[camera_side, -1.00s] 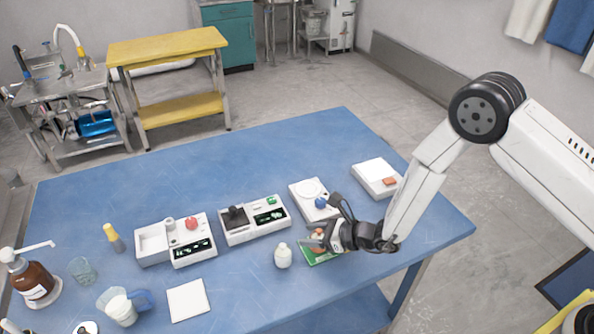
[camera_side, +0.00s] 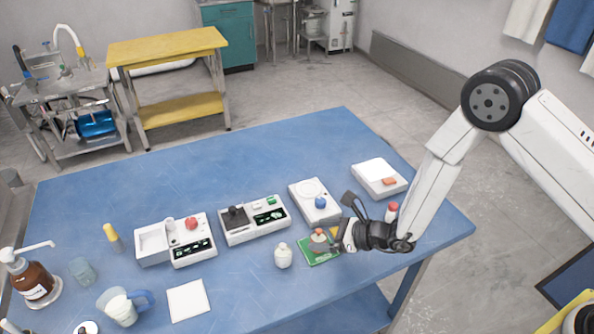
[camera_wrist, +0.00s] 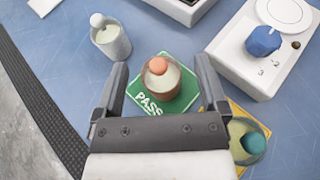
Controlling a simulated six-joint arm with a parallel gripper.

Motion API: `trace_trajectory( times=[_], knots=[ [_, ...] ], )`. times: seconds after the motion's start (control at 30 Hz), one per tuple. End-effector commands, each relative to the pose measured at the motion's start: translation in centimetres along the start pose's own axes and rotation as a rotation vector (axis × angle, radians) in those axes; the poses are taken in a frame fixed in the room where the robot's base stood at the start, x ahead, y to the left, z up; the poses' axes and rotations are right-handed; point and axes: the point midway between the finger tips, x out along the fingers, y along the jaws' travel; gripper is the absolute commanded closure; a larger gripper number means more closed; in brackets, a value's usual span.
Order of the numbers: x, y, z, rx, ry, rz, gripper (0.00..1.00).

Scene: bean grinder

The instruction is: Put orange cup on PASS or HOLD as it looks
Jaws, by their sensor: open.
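The orange cup, a small clear cup with an orange knob and brownish contents (camera_wrist: 160,78), stands upright on the green PASS card (camera_wrist: 178,58). In the side view the cup (camera_side: 319,239) is on the green card (camera_side: 318,257). My gripper (camera_wrist: 161,70) is open, with its fingers on either side of the cup and gaps visible between them and it. In the side view my gripper (camera_side: 340,238) is low, just right of the cup. A yellow card (camera_wrist: 238,110) lies beside the green one, with a teal-knobbed cup (camera_wrist: 248,142) on it; any lettering is hidden.
A red-topped item (camera_side: 391,212) stands near my wrist. More white machines (camera_side: 253,221) line the table; a white square (camera_side: 188,301) lies front left.

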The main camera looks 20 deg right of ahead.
Motion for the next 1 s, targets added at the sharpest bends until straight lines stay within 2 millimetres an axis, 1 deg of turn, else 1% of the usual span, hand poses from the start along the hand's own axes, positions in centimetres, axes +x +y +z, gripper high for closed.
trace_trajectory(
  times=[0.03,0.4,0.6,0.8,1.0],
  knots=[
    [-0.7,-0.1,0.0,0.001,0.001,-0.002,0.08],
    [-5.9,-0.1,0.0,0.002,0.0,-0.002,0.08],
    [-8.1,-0.1,0.0,0.001,0.0,-0.001,0.08],
    [-9.0,0.0,0.0,0.0,-0.001,0.0,0.08],
    [-9.1,0.0,0.0,0.0,-0.001,0.0,0.08]
  ],
)
